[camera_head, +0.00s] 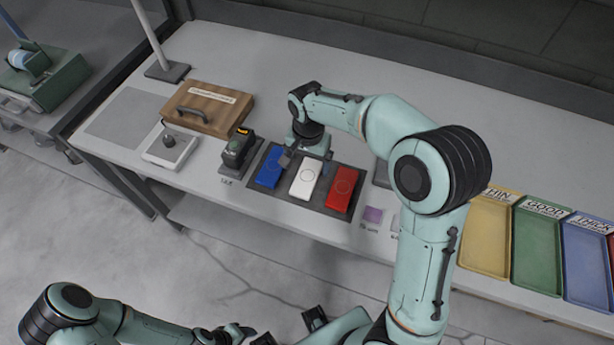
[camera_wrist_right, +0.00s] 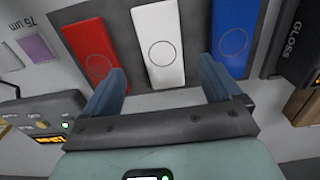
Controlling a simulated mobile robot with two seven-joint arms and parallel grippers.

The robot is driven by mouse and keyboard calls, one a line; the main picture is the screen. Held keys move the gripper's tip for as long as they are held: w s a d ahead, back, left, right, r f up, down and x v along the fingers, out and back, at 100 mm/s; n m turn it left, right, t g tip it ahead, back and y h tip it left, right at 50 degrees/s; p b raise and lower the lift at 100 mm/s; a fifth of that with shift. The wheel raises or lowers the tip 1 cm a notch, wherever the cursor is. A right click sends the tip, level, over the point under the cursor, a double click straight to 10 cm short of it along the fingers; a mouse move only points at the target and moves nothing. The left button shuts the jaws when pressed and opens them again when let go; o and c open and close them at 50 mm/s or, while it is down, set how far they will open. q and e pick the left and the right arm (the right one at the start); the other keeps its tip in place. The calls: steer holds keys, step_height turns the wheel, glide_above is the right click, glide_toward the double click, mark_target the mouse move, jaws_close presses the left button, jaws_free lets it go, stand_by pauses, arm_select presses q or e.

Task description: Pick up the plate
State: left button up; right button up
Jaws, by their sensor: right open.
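Three flat rectangular plates lie side by side on a dark mat (camera_head: 328,208): a blue plate (camera_head: 270,167), a white plate (camera_head: 303,184) and a red plate (camera_head: 341,190). My right gripper (camera_head: 305,163) is open over the mat's far edge, pointing down. In the right wrist view its fingers (camera_wrist_right: 161,72) stand apart on either side of the near end of the white plate (camera_wrist_right: 158,42). The red plate (camera_wrist_right: 91,47) is left and the blue plate (camera_wrist_right: 233,32) right. No plate is visibly held. My left arm is low at the bottom; its gripper (camera_head: 238,333) is unclear.
A dark gauge (camera_head: 238,150) stands left of the mat, near a wooden case (camera_head: 207,108). A small purple square (camera_head: 373,215) lies to the right. Yellow (camera_head: 485,240), green (camera_head: 537,247) and blue (camera_head: 588,262) labelled trays line the bench's right side.

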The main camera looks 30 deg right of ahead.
mark_target(307, 176)
steer(key=f, duration=0.5)
steer(key=shift+w+f, duration=0.25)
steer(key=shift+f, duration=0.1)
steer(key=c, duration=1.2)
steer(key=shift+r, duration=0.1)
steer(key=shift+c, duration=0.2)
